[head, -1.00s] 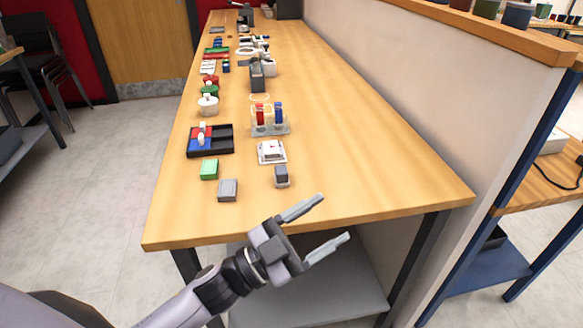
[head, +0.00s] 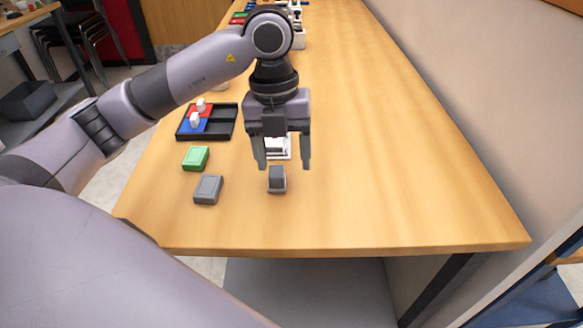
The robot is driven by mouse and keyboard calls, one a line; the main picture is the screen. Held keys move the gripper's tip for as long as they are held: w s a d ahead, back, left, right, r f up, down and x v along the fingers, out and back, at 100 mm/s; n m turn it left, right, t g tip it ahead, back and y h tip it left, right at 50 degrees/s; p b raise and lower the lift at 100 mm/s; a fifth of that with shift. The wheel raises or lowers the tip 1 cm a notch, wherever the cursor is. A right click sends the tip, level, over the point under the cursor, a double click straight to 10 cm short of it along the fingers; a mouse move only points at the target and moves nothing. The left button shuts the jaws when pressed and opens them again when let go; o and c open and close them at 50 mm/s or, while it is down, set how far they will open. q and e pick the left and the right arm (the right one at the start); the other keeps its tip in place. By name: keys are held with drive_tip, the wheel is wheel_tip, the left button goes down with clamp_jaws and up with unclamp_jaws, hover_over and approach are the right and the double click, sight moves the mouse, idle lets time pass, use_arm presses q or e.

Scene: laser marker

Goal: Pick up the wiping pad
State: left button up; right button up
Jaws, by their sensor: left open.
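A small dark grey block with a lighter grey lower part, seemingly the wiping pad (head: 277,180), stands on the wooden table near its front edge. My left gripper (head: 283,164) points down with its two fingers apart and nothing between them. Its fingertips appear just behind and above the pad in the picture; I cannot tell the exact height gap. The pad is in plain view in front of the fingers. My right gripper is not in view.
A grey box (head: 208,189) and a green box (head: 196,158) lie to the left of the pad. A black tray (head: 222,128) with red and blue sections is behind them. A white item (head: 278,150) is partly hidden behind my gripper. The table's right side is clear.

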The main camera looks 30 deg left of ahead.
sight(277, 171)
use_arm(q)
drive_tip(key=a, duration=0.1)
drive_tip(key=w+a+r+y, duration=0.1)
drive_tip(key=shift+w+a+n, duration=0.15)
drive_tip(key=shift+a+n, duration=0.15)
drive_tip(key=shift+n, duration=0.1)
drive_tip(key=shift+f, duration=0.35)
drive_tip(key=f, duration=0.3)
drive_tip(key=s+f, duration=0.1)
drive_tip(key=f, duration=0.1)
drive_tip(key=shift+d+f, duration=0.15)
drive_tip(key=shift+d, duration=0.15)
drive_tip(key=shift+w+f, duration=0.1)
drive_tip(key=shift+f, duration=0.3)
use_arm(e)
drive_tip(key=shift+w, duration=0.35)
use_arm(q)
drive_tip(key=shift+c, duration=0.3)
drive_tip(key=c, duration=1.1)
drive_tip(key=shift+o, duration=0.2)
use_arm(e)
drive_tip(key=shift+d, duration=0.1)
use_arm(q)
drive_tip(key=shift+r, duration=0.1)
